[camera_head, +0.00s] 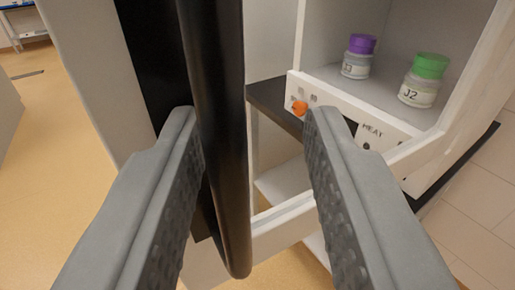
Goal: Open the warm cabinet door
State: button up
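The fingers of my gripper (254,115) are spread wide apart. The black vertical handle bar (222,140) passes between them, close to the left finger and well clear of the right one. Whether the bar touches the left finger cannot be told. The white cabinet door (85,60) carries the handle; its lower white rail (290,222) runs back to the right. The door appears to stand ajar, angled out from the cabinet (318,88). The cabinet's front strip reads HEAT and has an orange knob (299,108). The top of the handle is out of view.
A purple-capped jar (357,60) and a green-capped jar marked J2 (423,82) stand inside the cabinet. A dark bench top (272,102) lies beneath it. Tan floor (45,115) is open at the left; tiled wall (485,190) is at the right.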

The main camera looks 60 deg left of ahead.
jog(key=v, duration=1.7)
jog(key=shift+d, duration=0.25)
jog(key=shift+s+f, duration=0.1)
